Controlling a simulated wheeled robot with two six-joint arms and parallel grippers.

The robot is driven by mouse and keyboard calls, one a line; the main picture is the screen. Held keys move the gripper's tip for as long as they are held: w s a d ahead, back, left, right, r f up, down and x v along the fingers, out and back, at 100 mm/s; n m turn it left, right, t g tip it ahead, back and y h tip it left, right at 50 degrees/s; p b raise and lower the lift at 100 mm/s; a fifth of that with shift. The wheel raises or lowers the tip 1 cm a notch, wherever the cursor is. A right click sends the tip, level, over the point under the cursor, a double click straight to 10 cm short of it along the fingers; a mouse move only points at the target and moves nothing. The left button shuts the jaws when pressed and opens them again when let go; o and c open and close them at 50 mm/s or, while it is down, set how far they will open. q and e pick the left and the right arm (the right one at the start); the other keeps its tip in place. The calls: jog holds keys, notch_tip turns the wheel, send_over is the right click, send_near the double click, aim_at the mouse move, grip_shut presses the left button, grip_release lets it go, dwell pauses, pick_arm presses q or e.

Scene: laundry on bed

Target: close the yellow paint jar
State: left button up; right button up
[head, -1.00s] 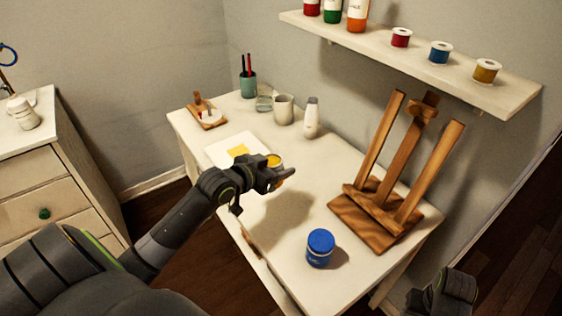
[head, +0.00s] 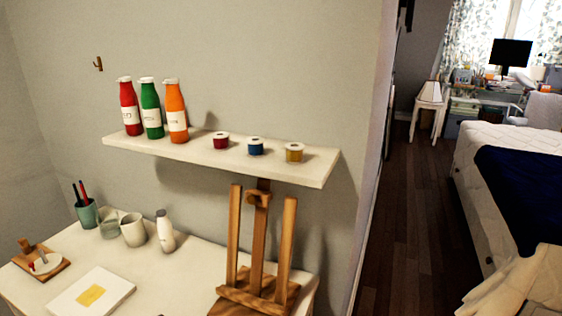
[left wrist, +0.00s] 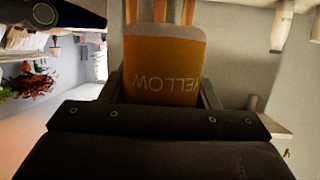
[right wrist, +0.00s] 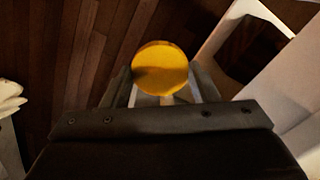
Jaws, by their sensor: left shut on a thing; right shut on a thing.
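My left gripper (left wrist: 162,92) is shut on the yellow paint jar (left wrist: 164,55). The jar's orange-yellow side carries the word YELLOW, upside down in the left wrist view. The jar's mouth cannot be made out there. My right gripper (right wrist: 163,92) is shut on a round yellow lid (right wrist: 160,66), held above dark floorboards in the right wrist view. Lid and jar do not appear together in any view. Neither gripper shows in the head view.
The white desk (head: 205,262) holds a wooden easel (head: 258,250), a white bottle (head: 165,232), cups and a sheet with a yellow patch (head: 90,294). A wall shelf (head: 240,164) above carries bottles and small jars. A bed (head: 495,170) stands right, beyond open floor.

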pick_arm(q)
jog(key=shift+s+d+r, duration=0.2)
jog(key=shift+s, duration=0.1)
jog(key=shift+w, duration=0.1)
jog(key=w+d+f+m+g+h, duration=0.2)
jog(key=d+m+g+h, duration=0.4)
jog(key=d, duration=0.8)
jog(key=shift+d+m+g, duration=0.35)
jog(key=shift+m+g, duration=0.35)
jog(key=shift+m, duration=0.4)
jog(key=shift+a+f, duration=0.1)
pick_arm(e)
jog(key=shift+r+p, duration=0.7)
jog(key=shift+p, duration=0.05)
jog(key=shift+r+p, duration=0.6)
pick_arm(q)
jog(key=w+a+f+n+t+y, duration=0.1)
jog(key=w+a+n+t+y, duration=0.2)
jog(key=a, duration=0.6)
jog(key=w+a+f+n+t+y, duration=0.2)
jog(key=w+a+n+y, duration=0.1)
jog(key=a, duration=0.6)
jog(key=w+a+f+n+t+y, duration=0.1)
jog(key=w+a+n+t+y, duration=0.2)
jog(key=a, duration=0.6)
jog(key=shift+w+a+f+n+t, duration=0.3)
jog(key=shift+w+f+n, duration=0.1)
jog(key=shift+w+n, duration=0.55)
